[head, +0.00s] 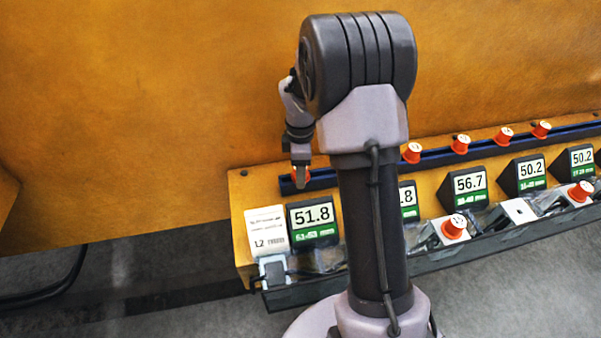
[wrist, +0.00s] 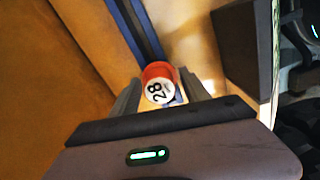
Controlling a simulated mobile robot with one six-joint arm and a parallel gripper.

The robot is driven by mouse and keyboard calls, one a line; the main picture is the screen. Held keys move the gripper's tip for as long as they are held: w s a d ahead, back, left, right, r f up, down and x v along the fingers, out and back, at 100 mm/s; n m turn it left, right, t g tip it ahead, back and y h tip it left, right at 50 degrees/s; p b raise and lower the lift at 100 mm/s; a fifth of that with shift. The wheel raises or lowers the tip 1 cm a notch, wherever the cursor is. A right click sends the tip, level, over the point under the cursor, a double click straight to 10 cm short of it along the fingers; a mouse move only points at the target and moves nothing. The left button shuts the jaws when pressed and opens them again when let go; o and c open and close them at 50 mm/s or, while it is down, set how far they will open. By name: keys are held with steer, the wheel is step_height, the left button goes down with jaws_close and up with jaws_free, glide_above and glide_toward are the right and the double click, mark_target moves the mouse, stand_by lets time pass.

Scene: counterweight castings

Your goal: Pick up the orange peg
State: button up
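The orange peg (wrist: 158,71) has a white top marked 28. In the wrist view it is between the two fingers of my gripper (wrist: 160,80). The fingers stand on both sides of it, with narrow gaps showing beside its top. In the head view my gripper (head: 301,174) points down over the left end of the dark blue rail (head: 287,186). Only a little of the peg shows there, orange between the fingers. The lower part of the peg is hidden.
Several other orange pegs (head: 461,144) with white tops stand along the rail to the right. In front are displays (head: 313,217), an L2 card (head: 267,229) and a tray (head: 470,252) with more orange-capped items. A large orange-yellow casting (head: 150,100) rises behind.

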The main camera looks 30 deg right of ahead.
steer(key=c, duration=0.9)
step_height(320, 180, up, 10)
steer(key=p, duration=0.3)
steer(key=shift+r, duration=0.1)
